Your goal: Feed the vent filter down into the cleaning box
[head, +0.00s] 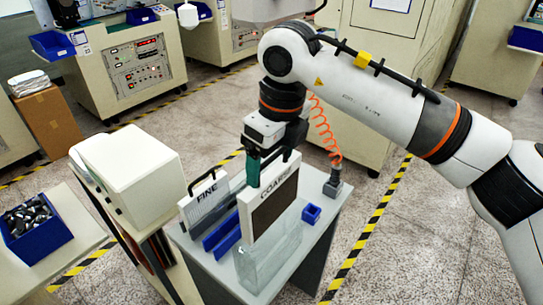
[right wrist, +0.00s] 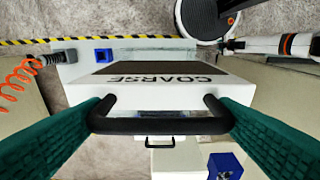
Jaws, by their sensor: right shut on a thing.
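The vent filter (head: 272,207) is a white-framed panel with a dark face, marked COARSE, held upright. My right gripper (head: 254,166) is shut on its black handle, which shows in the right wrist view (right wrist: 158,125) between the teal fingers. The clear, glass-like cleaning box (head: 268,270) stands on the grey table under the filter. The filter's lower edge overlaps the box in the head view; I cannot tell how far it is inside. The box is mostly hidden behind the filter in the wrist view. My left gripper is not in view.
A second filter marked FINE (head: 206,200) stands left of the held one, beside blue rack strips (head: 222,233). A small blue cup (head: 311,213) and a grey block with an orange coil (head: 333,187) are on the table's right side. A cream machine (head: 132,170) stands at left.

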